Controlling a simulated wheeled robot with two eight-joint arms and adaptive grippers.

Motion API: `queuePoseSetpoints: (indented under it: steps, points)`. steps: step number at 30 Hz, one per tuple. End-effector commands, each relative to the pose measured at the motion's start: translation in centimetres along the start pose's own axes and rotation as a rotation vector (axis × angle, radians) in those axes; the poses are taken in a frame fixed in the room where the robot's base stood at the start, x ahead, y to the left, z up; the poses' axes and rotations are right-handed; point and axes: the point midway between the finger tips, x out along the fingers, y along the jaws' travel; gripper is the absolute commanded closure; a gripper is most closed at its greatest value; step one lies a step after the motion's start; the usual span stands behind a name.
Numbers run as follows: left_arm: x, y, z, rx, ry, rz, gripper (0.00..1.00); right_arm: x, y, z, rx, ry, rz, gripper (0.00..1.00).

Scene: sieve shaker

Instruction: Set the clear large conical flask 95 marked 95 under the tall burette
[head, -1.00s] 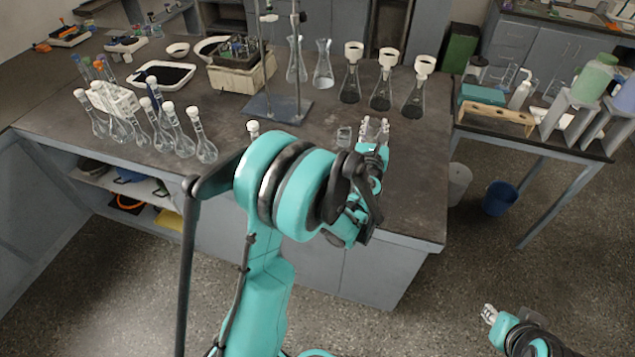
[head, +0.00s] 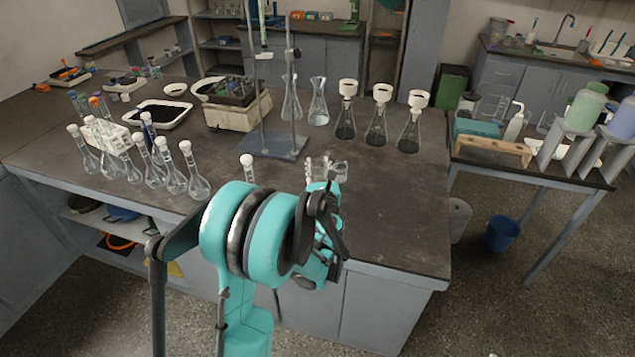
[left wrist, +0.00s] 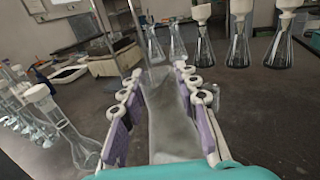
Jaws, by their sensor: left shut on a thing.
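My left gripper (head: 322,172) is over the near part of the bench, in front of the burette stand. In the left wrist view its fingers (left wrist: 165,90) are closed around a clear glass vessel (left wrist: 168,125), probably a conical flask; no mark is readable. The arm hides most of it in the head view. The tall burette (head: 263,25) is clamped upright on a stand with a grey base plate (head: 285,150), behind and left of the gripper. The base plate looks bare. Two clear conical flasks (head: 291,105) (head: 318,108) stand behind the stand.
A small clear glass vessel (head: 339,172) stands just right of the gripper. A white-stoppered flask (head: 247,168) is left, near the bench edge. Several stoppered flasks (head: 172,178) stand farther left. Flasks with white funnels (head: 377,125) stand behind right. The bench's right front is clear.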

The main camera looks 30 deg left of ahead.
Motion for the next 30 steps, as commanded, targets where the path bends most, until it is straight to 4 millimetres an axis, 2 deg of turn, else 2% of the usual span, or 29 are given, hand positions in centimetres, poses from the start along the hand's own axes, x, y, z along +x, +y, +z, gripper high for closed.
queuePoseSetpoints:
  steps: [5,11,23,24,25,26,30]
  points:
    - [0.0,0.2,-1.2,0.000,0.000,-0.001,1.00,0.6,0.0,0.4,0.000,0.000,0.000,0.74]
    - [0.0,0.2,-4.1,0.000,0.000,-0.001,1.00,2.0,0.0,1.4,0.000,0.000,0.000,0.74]
    - [0.0,0.2,-4.5,0.000,0.000,-0.001,1.00,2.1,0.0,1.5,0.000,0.000,0.000,0.74]
    - [0.0,0.2,-4.4,0.000,0.000,-0.001,0.61,2.1,0.0,1.5,0.000,0.000,0.000,0.74]
    - [0.0,0.2,-4.4,0.000,0.000,-0.001,0.53,2.0,0.0,1.4,0.000,0.000,0.000,0.74]
    - [0.0,0.2,-4.4,0.000,0.000,-0.001,0.48,2.0,0.0,1.4,0.000,0.000,0.000,0.74]
    - [0.0,0.2,-4.4,0.000,0.000,-0.001,0.48,2.0,0.0,1.4,0.000,0.000,0.000,0.74]
